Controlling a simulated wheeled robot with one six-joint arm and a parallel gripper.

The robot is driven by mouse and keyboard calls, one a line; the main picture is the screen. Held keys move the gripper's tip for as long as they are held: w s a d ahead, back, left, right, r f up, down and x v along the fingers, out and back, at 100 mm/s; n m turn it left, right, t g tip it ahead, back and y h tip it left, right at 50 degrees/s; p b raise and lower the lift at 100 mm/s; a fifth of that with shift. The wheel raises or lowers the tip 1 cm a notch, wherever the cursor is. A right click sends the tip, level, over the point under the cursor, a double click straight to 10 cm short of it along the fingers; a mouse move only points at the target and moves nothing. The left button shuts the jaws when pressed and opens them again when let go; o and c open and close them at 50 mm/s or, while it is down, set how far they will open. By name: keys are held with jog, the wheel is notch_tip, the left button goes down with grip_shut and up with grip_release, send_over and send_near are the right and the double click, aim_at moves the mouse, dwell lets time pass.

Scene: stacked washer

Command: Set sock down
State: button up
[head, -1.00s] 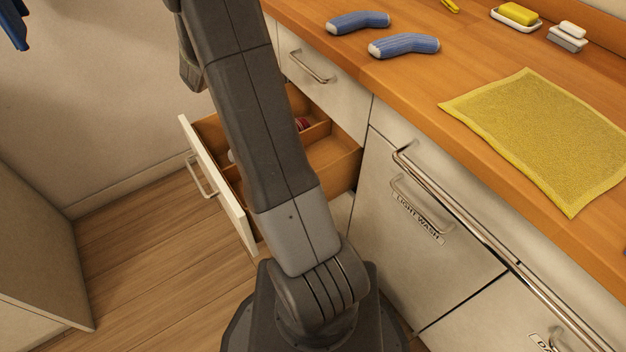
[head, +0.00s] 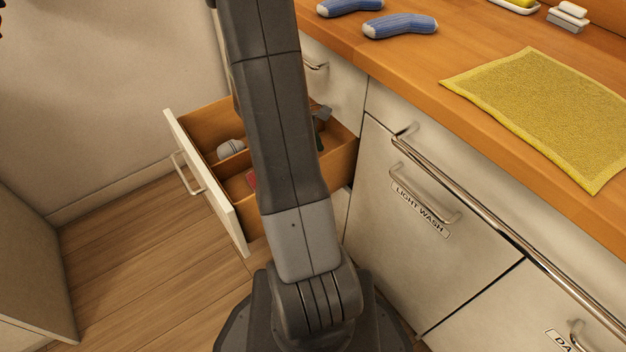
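Two blue socks with pale ends lie apart on the wooden counter, a nearer sock (head: 400,25) and a farther sock (head: 350,6). An open drawer (head: 207,187) with wooden dividers stands out below the counter. In it are a pale grey rounded item (head: 231,149) and a small red item (head: 252,180), mostly hidden by my arm. A dark grey part that looks like my gripper (head: 320,132) shows just right of my arm, at the drawer's inner right side. Its fingers are too small and hidden to read, and I cannot tell whether it holds a sock.
A yellow cloth (head: 550,115) lies on the counter at the right, with a soap dish (head: 515,6) and white blocks (head: 568,17) behind. A cabinet front labelled light wash (head: 420,210) has a long metal rail (head: 480,215). Wooden floor (head: 130,260) is clear at left.

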notch_tip(320, 180, down, 9)
jog(key=b, duration=0.3)
jog(key=shift+r, duration=0.3)
jog(key=o, duration=0.8)
jog(key=shift+c, duration=0.2)
jog(key=p+v, duration=0.5)
jog(key=v, duration=0.7)
